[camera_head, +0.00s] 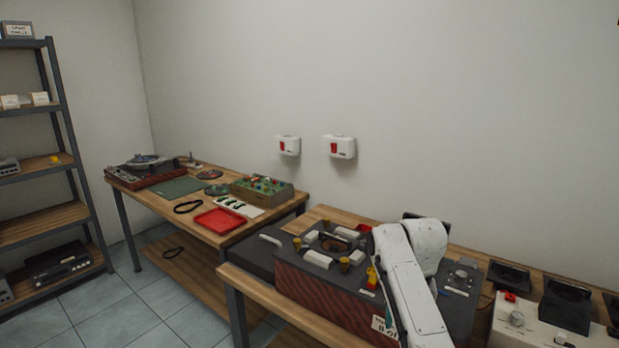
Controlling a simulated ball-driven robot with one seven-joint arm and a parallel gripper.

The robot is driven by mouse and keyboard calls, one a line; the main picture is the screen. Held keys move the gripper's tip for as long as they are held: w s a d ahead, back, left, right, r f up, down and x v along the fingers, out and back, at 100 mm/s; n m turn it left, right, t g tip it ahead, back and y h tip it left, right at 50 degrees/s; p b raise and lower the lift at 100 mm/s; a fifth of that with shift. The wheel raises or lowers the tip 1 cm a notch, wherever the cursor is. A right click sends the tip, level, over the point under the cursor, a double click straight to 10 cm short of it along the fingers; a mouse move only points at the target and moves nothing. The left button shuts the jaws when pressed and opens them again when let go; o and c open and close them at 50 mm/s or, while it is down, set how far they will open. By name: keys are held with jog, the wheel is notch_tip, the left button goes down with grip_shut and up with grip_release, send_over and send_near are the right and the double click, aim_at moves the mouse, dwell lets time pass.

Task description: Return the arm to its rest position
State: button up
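My white arm (408,280) rises from the bottom edge at the right of centre. It bends at a rounded joint above the near bench and hides part of the equipment there. My gripper is not visible in the head view, so whether it holds anything cannot be seen.
The near wooden bench (255,288) carries a large dark red-fronted machine (318,290) beside my arm. A white-topped unit (535,330) stands at the right. The far bench (235,238) holds a red tray (220,221) and a turntable (146,168). A shelf (45,222) stands left; tiled floor (130,312) is clear.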

jog(key=s+d+f+n, duration=0.1)
jog(key=s+d+f, duration=0.1)
jog(key=s+f, duration=0.7)
jog(key=s+d+f, duration=0.2)
jog(key=s+f, duration=0.6)
jog(key=s, duration=0.3)
jog(key=s+d+r+n, duration=0.1)
jog(key=s+d, duration=0.2)
jog(key=s, duration=2.2)
jog(key=shift+r+t, duration=0.2)
jog(key=shift+t, duration=0.2)
jog(key=shift+o, duration=0.3)
dwell(0.4)
